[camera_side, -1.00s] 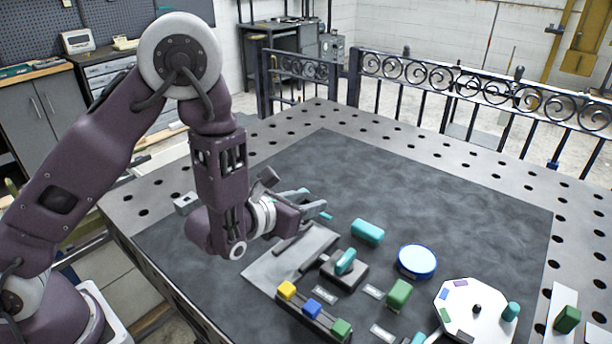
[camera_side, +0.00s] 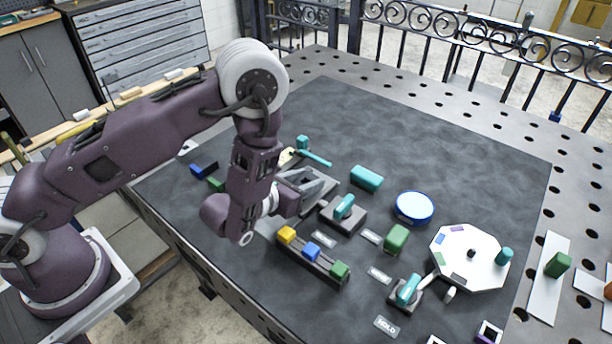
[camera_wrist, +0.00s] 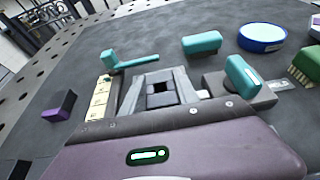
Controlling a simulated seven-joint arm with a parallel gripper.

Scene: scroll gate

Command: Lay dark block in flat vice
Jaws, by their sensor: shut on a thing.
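My gripper (camera_wrist: 160,92) is low over a grey plate-like fixture, which looks like the flat vice (camera_side: 326,192). In the side view my gripper (camera_side: 302,186) and wrist hide much of this fixture. A small dark block (camera_wrist: 160,87) shows between the grey fingers in the wrist view, and the fingers are shut on it. The block is hidden in the side view. I cannot tell whether it touches the vice.
A teal hammer (camera_wrist: 130,62) and teal block (camera_side: 366,178) lie behind. A rail with yellow, blue and green blocks (camera_side: 312,258) is in front.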

